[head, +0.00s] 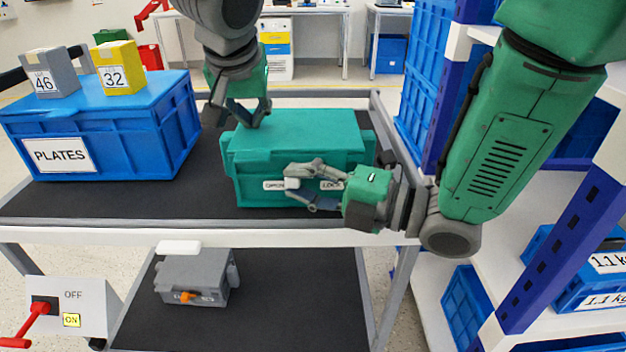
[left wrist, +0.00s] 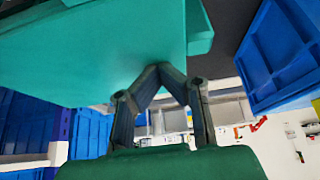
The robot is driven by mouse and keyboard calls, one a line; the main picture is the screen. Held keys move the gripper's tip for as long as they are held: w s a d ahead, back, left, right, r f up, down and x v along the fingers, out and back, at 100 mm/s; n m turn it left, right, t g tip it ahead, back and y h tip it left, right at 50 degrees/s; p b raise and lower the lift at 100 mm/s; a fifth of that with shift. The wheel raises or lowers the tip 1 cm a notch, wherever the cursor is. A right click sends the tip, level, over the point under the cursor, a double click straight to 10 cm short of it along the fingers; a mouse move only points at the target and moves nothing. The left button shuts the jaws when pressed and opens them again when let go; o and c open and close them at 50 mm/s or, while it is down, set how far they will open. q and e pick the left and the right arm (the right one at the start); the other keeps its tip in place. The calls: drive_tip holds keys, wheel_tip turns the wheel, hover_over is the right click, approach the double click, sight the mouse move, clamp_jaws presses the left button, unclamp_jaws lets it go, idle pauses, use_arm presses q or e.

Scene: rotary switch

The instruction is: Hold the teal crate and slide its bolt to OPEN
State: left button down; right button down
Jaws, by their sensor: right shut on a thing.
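The teal crate (head: 300,135) stands on the cart's dark top shelf, its front facing me. Its front has an OPEN label (head: 271,185) on the left and a LOCK label (head: 331,185) on the right. The bolt's white knob (head: 291,184) is beside the OPEN label, partly covering its right end. My right gripper (head: 294,187) is shut on this knob from the right. My left gripper (head: 250,118) is at the crate's back left top edge. In the left wrist view, its fingertips (left wrist: 160,68) meet against the teal crate (left wrist: 90,55), with nothing seen between them.
A blue PLATES crate (head: 110,120) with a grey block (head: 50,73) and a yellow block (head: 119,68) stands left of the teal crate. A grey box (head: 195,277) is on the lower shelf. A blue-posted rack (head: 455,85) stands at right.

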use_arm(q)
drive_tip(key=shift+s+f, duration=0.1)
drive_tip(key=shift+f, duration=0.15)
use_arm(e)
drive_tip(key=c, duration=1.6)
unclamp_jaws()
drive_tip(key=shift+f, duration=0.1)
drive_tip(key=shift+o, duration=1)
drive_tip(key=shift+a, duration=0.1)
drive_tip(key=v, duration=1.2)
